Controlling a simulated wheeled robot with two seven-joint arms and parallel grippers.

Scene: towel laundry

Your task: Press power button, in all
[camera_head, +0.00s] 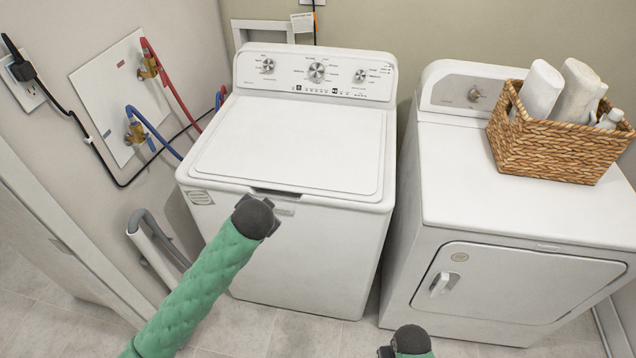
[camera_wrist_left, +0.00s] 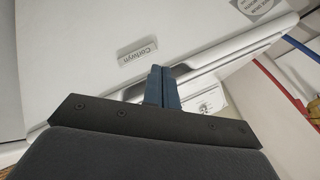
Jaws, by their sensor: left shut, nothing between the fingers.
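The white washer (camera_head: 300,150) stands in the middle of the head view with its lid (camera_head: 290,145) closed. Its control panel (camera_head: 316,76) at the back has several round knobs and a row of small marks; I cannot single out the power button. My left gripper (camera_head: 272,224) is in front of the washer's front edge, below the panel. In the left wrist view the left gripper (camera_wrist_left: 162,84) has its fingers together and empty, close to the lid's front recess (camera_wrist_left: 185,69); contact is unclear. My right gripper (camera_head: 386,351) is at the bottom edge, its fingers mostly hidden.
The white dryer (camera_head: 530,215) stands right of the washer with its door (camera_head: 510,282) closed. A wicker basket (camera_head: 555,150) with white rolled towels and bottles sits on it. Red and blue hoses (camera_head: 150,125) and a black cord run along the left wall. Floor shows in front.

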